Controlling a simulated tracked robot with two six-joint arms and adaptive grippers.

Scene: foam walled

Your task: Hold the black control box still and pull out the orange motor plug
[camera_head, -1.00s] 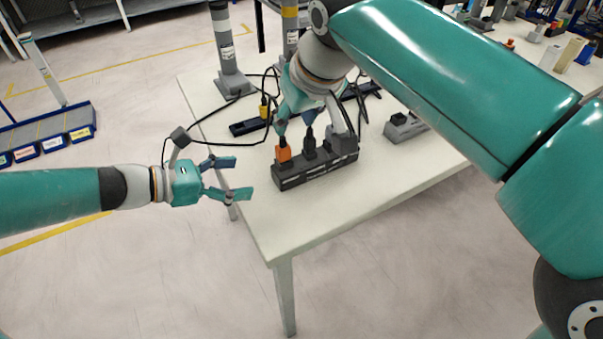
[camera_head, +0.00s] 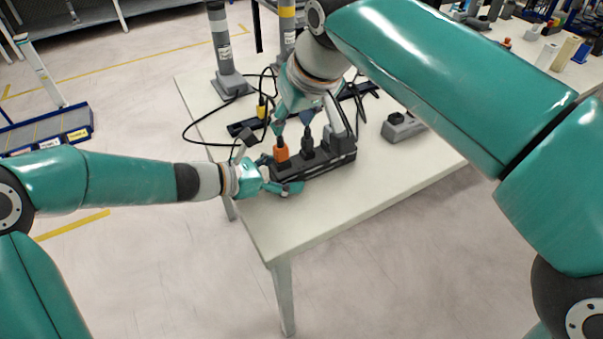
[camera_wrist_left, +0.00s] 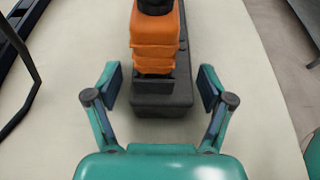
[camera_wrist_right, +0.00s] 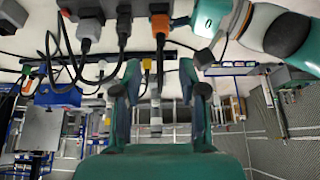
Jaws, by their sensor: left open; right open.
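The black control box (camera_head: 318,168) lies on the table, with the orange motor plug (camera_head: 281,154) upright in its left end. A black plug (camera_head: 307,146) and a grey plug (camera_head: 340,143) stand beside it. My left gripper (camera_head: 278,174) is open at the box's left end. In the left wrist view the box end (camera_wrist_left: 160,100) lies between its spread fingers, with gaps on both sides. My right gripper (camera_head: 293,123) is open above the orange and black plugs. In the right wrist view the orange plug (camera_wrist_right: 160,22) lines up with the gap between its fingers, beyond the tips.
Black cables loop behind the box around a dark strip with a yellow plug (camera_head: 262,108). A grey device (camera_head: 402,127) sits right of the box. Grey posts (camera_head: 225,60) stand at the table's back. The front of the white table (camera_head: 320,215) is clear.

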